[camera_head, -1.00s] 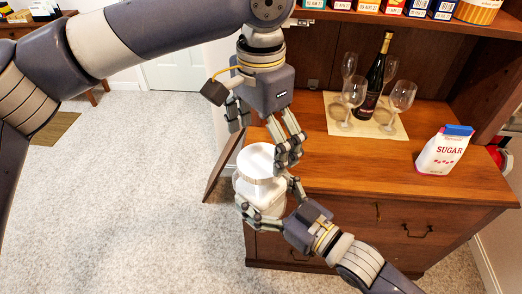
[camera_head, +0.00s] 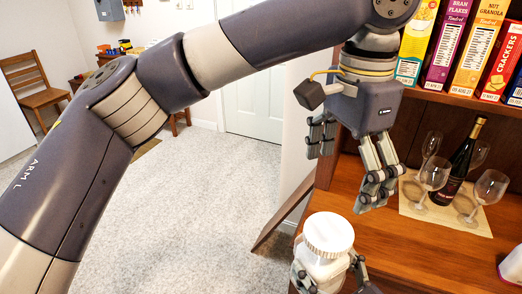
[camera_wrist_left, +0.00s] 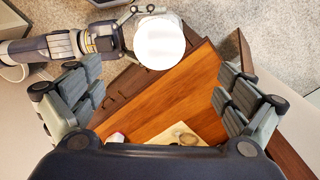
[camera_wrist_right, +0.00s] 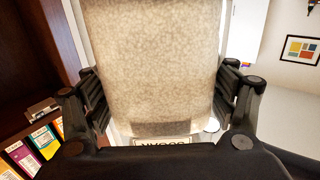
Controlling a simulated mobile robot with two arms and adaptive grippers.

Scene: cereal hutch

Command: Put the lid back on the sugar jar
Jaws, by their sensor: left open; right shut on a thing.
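The white sugar jar (camera_head: 322,268) is upright at the bottom of the head view. Its white ridged lid (camera_head: 328,233) rests on its top and looks level. My right gripper (camera_head: 328,280) is shut around the jar's body. In the right wrist view the jar (camera_wrist_right: 150,65) fills the space between the fingers, its SUGAR label (camera_wrist_right: 162,142) upside down. My left gripper (camera_head: 345,178) is open and empty, above and to the right of the lid, not touching it. In the left wrist view the round lid (camera_wrist_left: 159,42) shows beyond the fingers.
The wooden hutch counter (camera_head: 380,240) is at the right. A mat (camera_head: 445,215) on it carries a dark bottle (camera_head: 455,170) and several wine glasses (camera_head: 434,174). Cereal boxes (camera_head: 440,45) stand on the shelf above.

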